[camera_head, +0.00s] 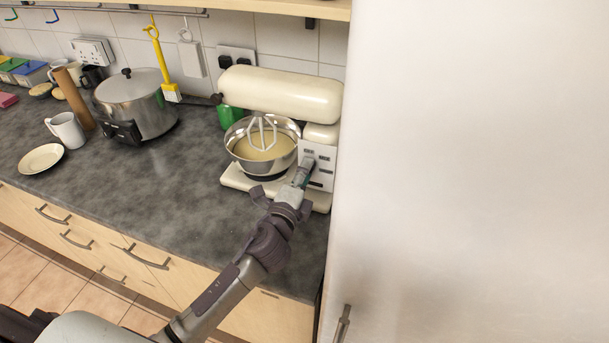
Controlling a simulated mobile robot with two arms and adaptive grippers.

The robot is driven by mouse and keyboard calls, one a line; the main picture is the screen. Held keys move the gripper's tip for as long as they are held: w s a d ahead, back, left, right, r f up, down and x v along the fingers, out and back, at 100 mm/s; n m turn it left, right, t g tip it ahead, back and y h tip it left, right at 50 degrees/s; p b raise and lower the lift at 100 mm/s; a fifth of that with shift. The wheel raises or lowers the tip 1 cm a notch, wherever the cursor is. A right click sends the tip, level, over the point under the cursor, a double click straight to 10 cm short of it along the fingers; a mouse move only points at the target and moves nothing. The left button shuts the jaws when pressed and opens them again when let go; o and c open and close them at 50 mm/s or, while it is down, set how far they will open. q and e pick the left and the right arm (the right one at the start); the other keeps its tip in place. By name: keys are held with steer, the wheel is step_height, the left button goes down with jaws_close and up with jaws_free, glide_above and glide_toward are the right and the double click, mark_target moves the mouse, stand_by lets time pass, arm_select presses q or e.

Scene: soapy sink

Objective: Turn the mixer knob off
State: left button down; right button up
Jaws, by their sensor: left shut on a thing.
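The cream stand mixer (280,94) stands on the counter beside a tall white panel. Its whisk hangs in a steel bowl (284,157) that holds pale yellow batter. My left gripper (303,172) reaches up from below to the mixer's white control panel (319,157), right of the bowl. It is shut on the mixer knob, which the fingers hide almost wholly, so I cannot tell its setting. My right gripper is not in view.
A steel pot (137,104), a white mug (67,131) and a cream plate (41,158) stand on the grey counter at the left. A green mug (230,116) is behind the bowl. The tall white panel (470,150) closes off the right side. The counter's middle is clear.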

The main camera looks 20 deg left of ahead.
arm_select(q)
steer(key=shift+n, duration=0.6)
steer(key=c, duration=0.8)
jaws_free()
steer(key=s, duration=1.2)
steer(key=shift+a, duration=0.2)
